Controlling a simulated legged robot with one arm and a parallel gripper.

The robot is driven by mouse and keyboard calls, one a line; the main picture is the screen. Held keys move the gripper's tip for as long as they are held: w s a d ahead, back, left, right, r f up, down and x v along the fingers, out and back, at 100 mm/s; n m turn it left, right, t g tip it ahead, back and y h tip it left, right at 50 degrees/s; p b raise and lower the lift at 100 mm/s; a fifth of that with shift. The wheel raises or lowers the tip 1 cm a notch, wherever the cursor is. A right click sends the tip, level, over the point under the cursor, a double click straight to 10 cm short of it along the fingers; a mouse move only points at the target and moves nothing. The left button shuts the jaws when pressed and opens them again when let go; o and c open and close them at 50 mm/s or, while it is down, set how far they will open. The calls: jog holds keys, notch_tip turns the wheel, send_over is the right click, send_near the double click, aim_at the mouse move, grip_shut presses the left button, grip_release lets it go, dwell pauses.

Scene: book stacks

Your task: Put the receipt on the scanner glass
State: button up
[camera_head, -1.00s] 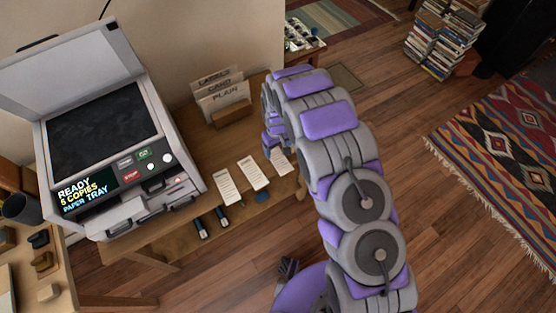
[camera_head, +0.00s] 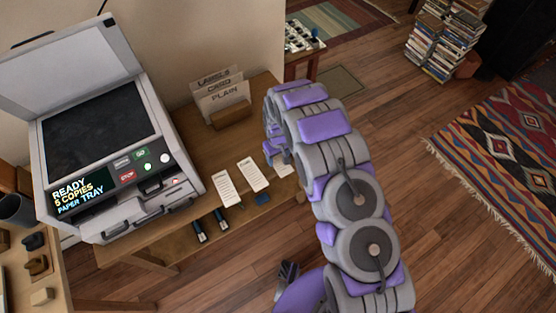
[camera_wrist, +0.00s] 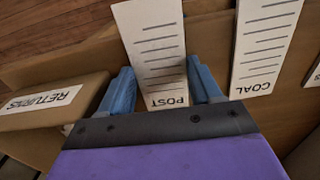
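Several white paper slips lie along the table's front edge in the head view: a left slip (camera_head: 225,188), a middle slip (camera_head: 252,175), and a right slip (camera_head: 284,171) partly hidden by my arm. In the wrist view one slip is marked POST (camera_wrist: 153,45) and the one to its right COAL (camera_wrist: 264,45). My gripper (camera_wrist: 165,82) is open, with a blue finger on either side of the POST slip's marked end. I cannot tell whether it touches the slip. My gripper is partly hidden in the head view (camera_head: 272,156). The scanner's dark glass (camera_head: 98,130) is uncovered, its lid (camera_head: 62,62) raised.
The scanner panel (camera_head: 85,190) reads READY, 5 COPIES, PAPER TRAY. A paper holder (camera_head: 228,118) marked LABELS, CARD, PLAIN stands behind the slips. A block marked RETURNS (camera_wrist: 50,100) lies left of my fingers in the wrist view. Dark-handled items (camera_head: 198,230) lie below the table edge.

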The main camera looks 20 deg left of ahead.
jog(key=c, duration=0.5)
jog(key=shift+d, duration=0.1)
jog(key=shift+c, duration=0.3)
jog(key=shift+r, duration=0.1)
